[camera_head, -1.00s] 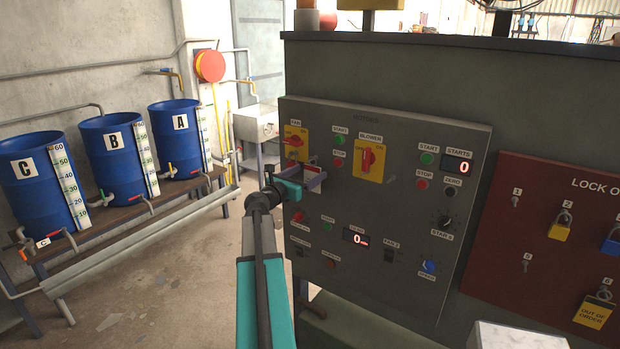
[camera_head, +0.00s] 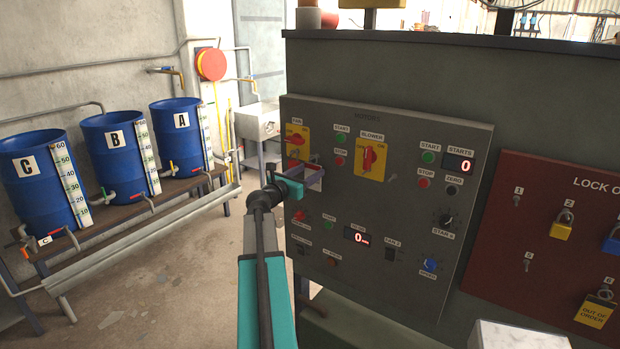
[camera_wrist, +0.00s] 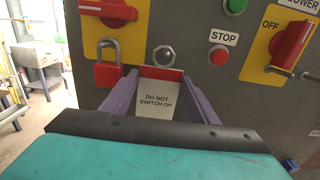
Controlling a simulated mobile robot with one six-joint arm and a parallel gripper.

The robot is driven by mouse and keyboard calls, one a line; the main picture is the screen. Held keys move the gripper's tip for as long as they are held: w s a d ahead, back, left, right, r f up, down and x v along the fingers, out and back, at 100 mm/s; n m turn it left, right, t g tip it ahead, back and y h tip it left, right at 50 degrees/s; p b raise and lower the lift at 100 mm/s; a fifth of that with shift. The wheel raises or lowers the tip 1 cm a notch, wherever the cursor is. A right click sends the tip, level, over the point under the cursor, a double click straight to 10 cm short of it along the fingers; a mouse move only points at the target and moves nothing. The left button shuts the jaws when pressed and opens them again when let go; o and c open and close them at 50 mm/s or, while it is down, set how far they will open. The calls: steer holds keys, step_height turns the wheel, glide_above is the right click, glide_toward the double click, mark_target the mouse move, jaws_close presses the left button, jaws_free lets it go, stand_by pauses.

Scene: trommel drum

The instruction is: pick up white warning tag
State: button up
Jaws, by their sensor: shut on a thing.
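The white warning tag (camera_wrist: 158,97) has a red top band and reads "DO NOT SWITCH O…" in the wrist view. It sits between the purple fingers of my gripper (camera_wrist: 158,90), which is shut on it. The tag's top edge is just below a round metal knob or stud (camera_wrist: 164,56) on the grey panel. I cannot tell whether the tag still touches the panel. In the head view my gripper (camera_head: 310,177) is at the left part of the panel, below the FAN switch (camera_head: 297,140), and the tag is mostly hidden there.
A red padlock (camera_wrist: 108,72) hangs left of the tag below the fan switch. The red STOP button (camera_wrist: 219,56) and the blower switch (camera_wrist: 291,46) are to the right. A red lockout board (camera_head: 545,255) stands further right. Blue drums (camera_head: 112,150) stand at the left.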

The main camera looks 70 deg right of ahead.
steer(key=shift+r+b, duration=0.2)
steer(key=shift+b, duration=0.35)
steer(key=b+v, duration=0.4)
steer(key=v, duration=1.4)
steer(key=shift+r+p, duration=0.45)
steer(key=shift+r, duration=0.05)
stand_by(0.4)
steer(key=shift+p+v, duration=0.35)
steer(key=shift+v, duration=0.8)
stand_by(0.4)
steer(key=shift+b+v, duration=1.1)
steer(key=shift+b, duration=1.75)
stand_by(0.3)
